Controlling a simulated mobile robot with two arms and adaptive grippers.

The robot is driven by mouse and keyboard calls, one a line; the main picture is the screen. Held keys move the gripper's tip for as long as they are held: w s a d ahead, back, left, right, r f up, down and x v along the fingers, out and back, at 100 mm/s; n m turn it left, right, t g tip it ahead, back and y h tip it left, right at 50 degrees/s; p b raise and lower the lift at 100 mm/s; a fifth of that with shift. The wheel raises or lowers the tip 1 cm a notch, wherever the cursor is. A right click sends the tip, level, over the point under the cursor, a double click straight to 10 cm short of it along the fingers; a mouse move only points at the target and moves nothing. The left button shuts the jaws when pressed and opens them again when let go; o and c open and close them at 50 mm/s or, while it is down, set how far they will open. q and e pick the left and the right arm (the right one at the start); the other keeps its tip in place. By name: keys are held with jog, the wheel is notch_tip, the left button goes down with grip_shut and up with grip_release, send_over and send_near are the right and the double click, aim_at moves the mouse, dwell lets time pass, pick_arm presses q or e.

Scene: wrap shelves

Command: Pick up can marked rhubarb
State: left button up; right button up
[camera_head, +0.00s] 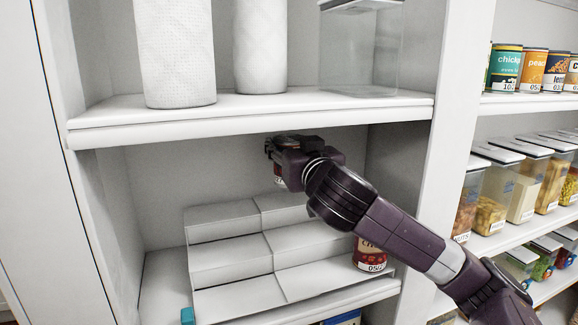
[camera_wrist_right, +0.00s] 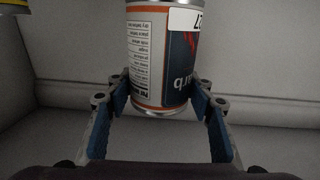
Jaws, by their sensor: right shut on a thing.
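My right gripper (camera_head: 277,151) is inside the middle shelf bay, above the white stepped riser. It is shut on a can (camera_head: 279,174) that shows just below it, mostly hidden by the gripper. In the right wrist view the can (camera_wrist_right: 160,60) is between the blue-padded fingers (camera_wrist_right: 160,98), which touch its sides. Its label is white and dark blue with orange edging and appears upside down. The end of a word on it fits "rhubarb", but the rest is turned out of sight. My left gripper is not in view.
The riser (camera_head: 228,258) has bare steps on the left and middle. A red-labelled can (camera_head: 370,257) stands at its lower right, partly behind my arm. The upper shelf (camera_head: 260,108) is close above my gripper. A vertical divider (camera_head: 443,130) stands to the right.

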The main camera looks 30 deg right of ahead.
aim_at(288, 138)
notch_tip(288, 138, up, 3)
jog(key=shift+a+r, duration=0.1)
jog(key=d+b+v, duration=0.1)
jog(key=b+v, duration=0.8)
jog(key=v, duration=1)
jog(key=shift+s+d+b, duration=0.25)
jog(key=shift+s+b, duration=0.15)
jog(key=shift+s, duration=0.1)
